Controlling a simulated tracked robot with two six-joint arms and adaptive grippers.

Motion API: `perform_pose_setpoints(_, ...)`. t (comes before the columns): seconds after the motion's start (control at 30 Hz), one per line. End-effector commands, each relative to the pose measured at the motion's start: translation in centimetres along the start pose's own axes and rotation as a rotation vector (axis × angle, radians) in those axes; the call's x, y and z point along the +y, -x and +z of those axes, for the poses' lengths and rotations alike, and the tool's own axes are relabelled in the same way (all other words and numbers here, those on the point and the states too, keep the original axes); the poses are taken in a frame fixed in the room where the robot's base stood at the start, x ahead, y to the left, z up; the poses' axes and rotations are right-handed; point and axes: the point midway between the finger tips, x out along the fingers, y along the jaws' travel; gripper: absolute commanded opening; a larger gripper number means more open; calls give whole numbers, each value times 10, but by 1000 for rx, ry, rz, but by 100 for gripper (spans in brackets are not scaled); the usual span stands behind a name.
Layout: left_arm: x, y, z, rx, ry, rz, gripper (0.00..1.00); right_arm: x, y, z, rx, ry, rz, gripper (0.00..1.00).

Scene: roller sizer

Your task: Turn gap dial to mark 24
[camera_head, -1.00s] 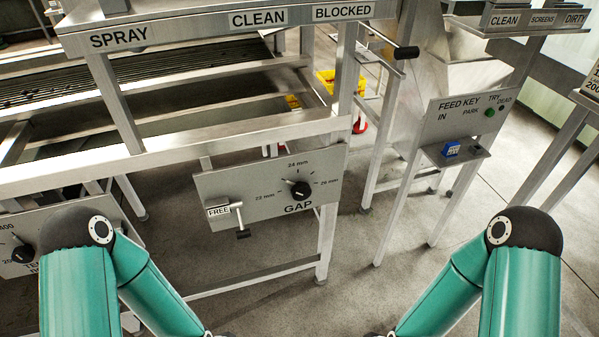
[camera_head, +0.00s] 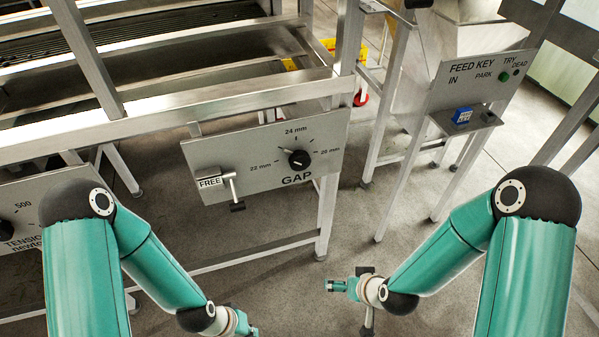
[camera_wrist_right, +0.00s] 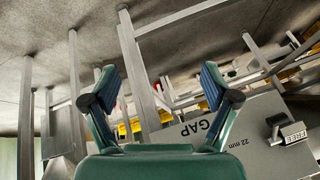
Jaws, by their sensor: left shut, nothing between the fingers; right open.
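The gap dial (camera_head: 299,159) is a black round knob on a grey panel (camera_head: 222,160) lettered GAP. Marks 22 mm, 24 mm and 26 mm are set around it, with 24 mm above the knob. My left gripper (camera_head: 243,329) is shut and empty at the bottom edge, partly cut off, well below the panel. My right gripper (camera_wrist_right: 158,73) is open and empty in the wrist view, where the GAP panel (camera_wrist_right: 185,137) appears upside down, apart from the fingers.
A T-handled lever (camera_head: 231,187) with a FREE tag (camera_head: 209,183) sits left of the dial. A feed key panel (camera_head: 470,85) with a blue block (camera_head: 462,115) on its shelf stands to the right. Steel frame legs flank the panel; the floor before it is open.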

Motion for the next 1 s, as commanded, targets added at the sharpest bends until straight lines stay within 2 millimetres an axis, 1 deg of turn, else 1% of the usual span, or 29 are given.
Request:
perform_pose_setpoints(0.03,-14,-37,0,-1,0,0,0,0,-24,-19,116,84,1,86)
perform_pose_setpoints(0.07,-18,-48,0,-1,0,0,0,-4,-27,-34,184,132,5,86)
perform_pose_setpoints(0.1,-23,-63,0,-1,0,0,0,-9,-28,-54,278,196,10,86)
perform_pose_setpoints(0.13,-26,-74,0,-1,0,0,0,-14,-28,-68,347,242,15,86)
perform_pose_setpoints(0.2,-35,-96,0,-1,0,0,0,-28,-22,-99,507,342,29,86)
perform_pose_setpoints(0.3,-45,-124,-1,0,0,0,0,-48,-4,-133,715,458,56,86)
perform_pose_setpoints(0.4,-52,-144,-1,0,0,0,0,-66,18,-155,881,536,83,86)
perform_pose_setpoints(0.53,-57,-157,-1,0,0,0,0,-80,42,-170,1016,591,111,86)
perform_pose_setpoints(0.6,-57,-159,-1,0,0,0,0,-84,49,-174,1051,605,120,86)
perform_pose_setpoints(0.67,-57,-159,-1,0,0,0,0,-87,52,-178,1066,610,124,86)
perform_pose_setpoints(0.77,-56,-156,-1,0,0,0,0,-89,50,-186,1070,611,126,86)
perform_pose_setpoints(0.87,-56,-155,-1,0,0,0,0,-91,44,-198,1069,610,126,86)
perform_pose_setpoints(1.0,-56,-154,-1,0,0,0,0,-96,30,-221,1067,610,126,86)
